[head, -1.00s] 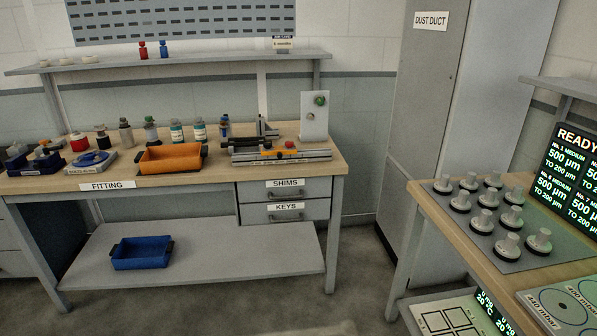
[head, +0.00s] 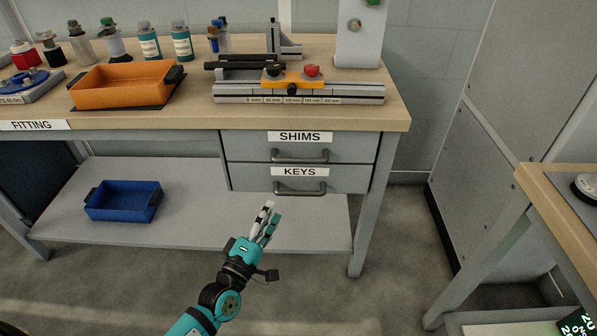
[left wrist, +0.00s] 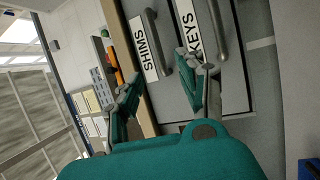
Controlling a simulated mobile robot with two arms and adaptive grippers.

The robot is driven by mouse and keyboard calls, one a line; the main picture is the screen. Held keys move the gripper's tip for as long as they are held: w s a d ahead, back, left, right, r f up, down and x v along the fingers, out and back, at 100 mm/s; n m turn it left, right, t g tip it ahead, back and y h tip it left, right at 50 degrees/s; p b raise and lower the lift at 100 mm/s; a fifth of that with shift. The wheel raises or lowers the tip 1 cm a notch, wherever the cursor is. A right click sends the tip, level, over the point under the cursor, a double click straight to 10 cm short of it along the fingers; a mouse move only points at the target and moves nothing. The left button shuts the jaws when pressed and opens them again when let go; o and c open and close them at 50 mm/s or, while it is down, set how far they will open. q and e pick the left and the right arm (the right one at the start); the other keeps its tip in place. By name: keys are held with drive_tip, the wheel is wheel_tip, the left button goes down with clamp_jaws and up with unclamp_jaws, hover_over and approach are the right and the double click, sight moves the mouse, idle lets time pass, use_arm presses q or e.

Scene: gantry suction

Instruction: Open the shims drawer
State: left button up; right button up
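The shims drawer (head: 245,150) is the upper of two grey drawers under the right end of the bench. It looks shut, with a SHIMS label and a grey bar handle (head: 299,156). Its label (left wrist: 144,45) also shows in the left wrist view, turned sideways. My left gripper (head: 268,214) is below and in front of the drawers, apart from both handles. In the left wrist view, its two fingers (left wrist: 168,88) are spread with nothing between them. My right gripper is in neither view.
The keys drawer (head: 350,181) sits directly below, with its own handle (head: 300,188). The bench top (head: 395,115) overhangs the drawers. A lower shelf (head: 200,210) holds a blue tray (head: 123,201). Another table (head: 540,190) stands at right. Floor between them is clear.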

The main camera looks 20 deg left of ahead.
sight(297, 160)
use_arm(q)
drive_tip(key=x, duration=1.1)
drive_tip(key=b+x, duration=0.1)
drive_tip(key=x, duration=0.4)
drive_tip(key=shift+w+d+r, duration=0.1)
drive_tip(key=shift+w+r, duration=0.15)
drive_tip(key=shift+r, duration=0.15)
drive_tip(key=shift+w+r, duration=0.1)
drive_tip(key=shift+w, duration=0.35)
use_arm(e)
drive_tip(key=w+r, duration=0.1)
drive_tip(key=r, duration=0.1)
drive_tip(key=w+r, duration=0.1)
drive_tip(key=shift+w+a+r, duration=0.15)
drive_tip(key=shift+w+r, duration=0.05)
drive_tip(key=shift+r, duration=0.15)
use_arm(q)
clamp_jaws()
